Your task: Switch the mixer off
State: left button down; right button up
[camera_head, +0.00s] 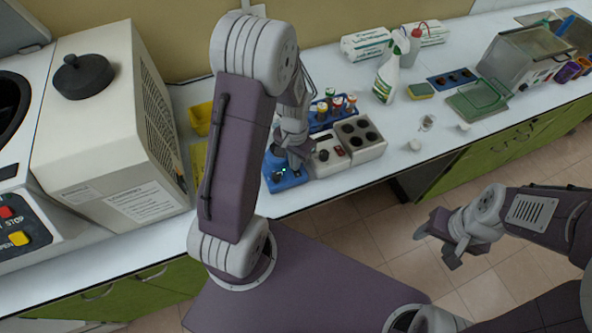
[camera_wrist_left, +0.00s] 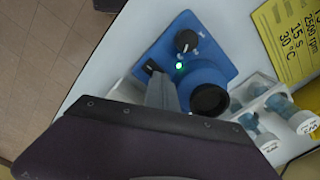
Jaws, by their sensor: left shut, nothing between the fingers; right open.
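The mixer (camera_head: 287,182) is a blue box on the white counter, partly hidden by my left arm in the head view. In the left wrist view the mixer (camera_wrist_left: 205,47) has a black knob (camera_wrist_left: 186,40), a lit green light (camera_wrist_left: 179,66), a dark switch (camera_wrist_left: 151,67) near its edge and a blue round holder with a black top (camera_wrist_left: 210,99). My left gripper (camera_wrist_left: 159,82) is shut and empty, its tip close to the switch; I cannot tell whether they touch. My right gripper (camera_head: 438,240) is open and empty, above the floor in front of the counter.
A tube rack (camera_head: 320,126) and a grey device with dark wells (camera_head: 357,136) stand right of the mixer. A beige machine (camera_head: 105,125) stands to the left. A spray bottle (camera_head: 388,75) is farther back. A yellow note (camera_wrist_left: 288,38) lies beside the mixer.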

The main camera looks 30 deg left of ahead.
pick_arm(q)
jog(key=shift+f, duration=0.1)
notch_tip(320, 180, up, 7)
jog(key=p, duration=0.6)
jog(key=shift+p, duration=0.3)
jog(key=s+d+r+n+t+b, duration=0.1)
jog(key=s+d+b, duration=0.3)
jog(key=s, duration=0.4)
jog(key=shift+s+d+r+n+b, duration=0.25)
jog(key=shift+d+r+n, duration=0.2)
jog(key=shift+r+n, duration=0.4)
